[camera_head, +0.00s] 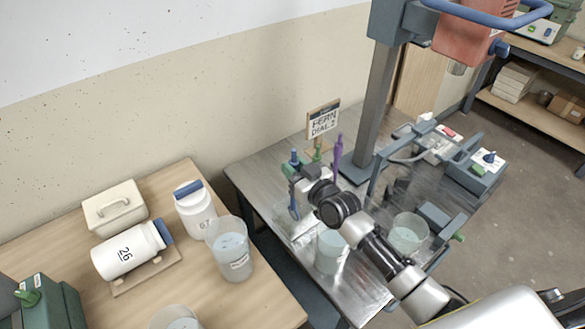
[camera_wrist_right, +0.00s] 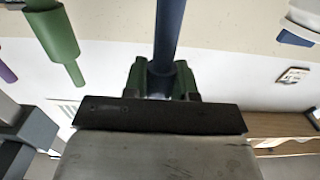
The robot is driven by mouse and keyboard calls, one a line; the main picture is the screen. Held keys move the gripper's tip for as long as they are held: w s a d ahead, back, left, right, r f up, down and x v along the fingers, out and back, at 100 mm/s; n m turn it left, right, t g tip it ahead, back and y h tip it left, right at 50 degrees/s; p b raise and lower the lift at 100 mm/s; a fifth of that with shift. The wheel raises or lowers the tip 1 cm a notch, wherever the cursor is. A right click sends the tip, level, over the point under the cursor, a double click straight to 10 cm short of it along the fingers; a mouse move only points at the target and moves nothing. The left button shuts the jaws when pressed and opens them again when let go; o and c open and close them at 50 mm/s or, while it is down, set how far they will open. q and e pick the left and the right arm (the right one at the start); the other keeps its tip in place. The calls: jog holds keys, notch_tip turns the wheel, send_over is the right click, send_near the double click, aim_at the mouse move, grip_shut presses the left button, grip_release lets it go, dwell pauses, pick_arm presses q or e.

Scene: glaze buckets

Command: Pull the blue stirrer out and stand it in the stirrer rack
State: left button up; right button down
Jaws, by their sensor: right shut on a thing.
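The blue stirrer (camera_head: 294,158) stands roughly upright at the left of the metal table in the head view, with blue also showing below my gripper. My right gripper (camera_head: 296,178) is shut on it; in the wrist view the green fingertips (camera_wrist_right: 160,82) close around the blue shaft (camera_wrist_right: 169,35). A green stirrer (camera_head: 317,152) and a purple stirrer (camera_head: 338,152) stand to its right; the green one (camera_wrist_right: 57,35) also shows in the wrist view. The stirrer's lower end and what it stands in are partly hidden by my arm. I cannot clearly make out the rack. My left gripper is out of view.
Clear buckets (camera_head: 332,252) (camera_head: 408,233) stand on the metal table (camera_head: 252,178), close to my right arm. A grey column (camera_head: 377,100) and a sign (camera_head: 323,120) rise behind. The wooden table (camera_head: 255,305) holds jars and another bucket (camera_head: 230,255).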

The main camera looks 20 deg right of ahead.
jog(key=f, duration=0.3)
jog(key=shift+s+d+f+g, duration=0.15)
jog(key=shift+s+f+g, duration=0.2)
jog(key=shift+g, duration=0.05)
jog(key=shift+w+d+r, duration=0.2)
jog(key=shift+w+d, duration=0.15)
jog(key=shift+w, duration=0.3)
jog(key=shift+w+f, duration=0.1)
jog(key=c, duration=0.8)
grip_release()
jog(key=shift+o, duration=0.6)
